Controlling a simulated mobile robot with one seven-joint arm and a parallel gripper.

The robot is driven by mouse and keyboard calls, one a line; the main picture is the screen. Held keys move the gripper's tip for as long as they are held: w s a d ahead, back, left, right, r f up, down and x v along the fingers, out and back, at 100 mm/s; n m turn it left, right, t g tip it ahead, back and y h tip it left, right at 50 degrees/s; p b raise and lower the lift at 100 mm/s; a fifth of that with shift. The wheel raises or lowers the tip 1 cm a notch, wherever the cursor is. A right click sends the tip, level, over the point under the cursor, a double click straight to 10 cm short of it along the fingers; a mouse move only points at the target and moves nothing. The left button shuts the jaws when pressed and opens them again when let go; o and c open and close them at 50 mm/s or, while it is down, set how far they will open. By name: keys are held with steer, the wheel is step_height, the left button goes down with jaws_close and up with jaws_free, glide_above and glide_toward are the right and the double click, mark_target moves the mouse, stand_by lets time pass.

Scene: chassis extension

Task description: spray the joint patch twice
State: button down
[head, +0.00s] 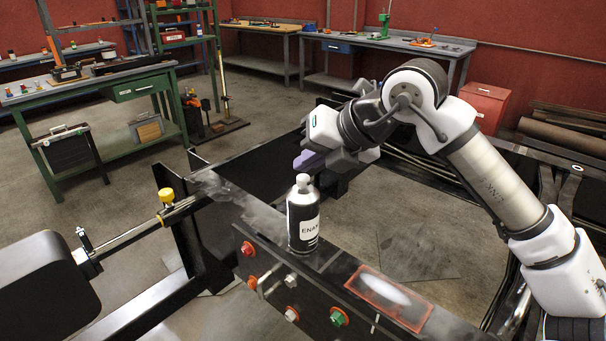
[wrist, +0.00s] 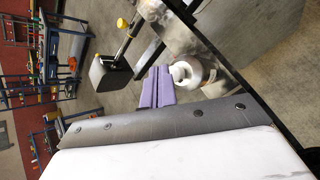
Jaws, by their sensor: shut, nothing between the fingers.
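A black spray can (head: 303,218) with a white cap and a white label reading "ENAM" stands upright on the black chassis rail in the head view. Its white cap (wrist: 187,73) also shows in the wrist view, right beside the purple fingertips. The joint patch (head: 388,291) is a red-outlined rectangle on the rail's top, right of the can, with a whitish smear across it. My gripper (head: 308,161) is above and just behind the can, apart from it as far as I can tell. Its purple fingers (wrist: 157,88) are together and hold nothing.
The rail (head: 345,268) has red and green bolts on its front face. A yellow-knobbed fitting (head: 167,197) stands to the left. A green workbench (head: 95,85) is at the far left; open floor lies behind the rail.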

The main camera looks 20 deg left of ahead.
mark_target(308, 191)
step_height(308, 191, up, 6)
steer(key=p, duration=0.3)
steer(key=shift+p, duration=0.3)
stand_by(0.8)
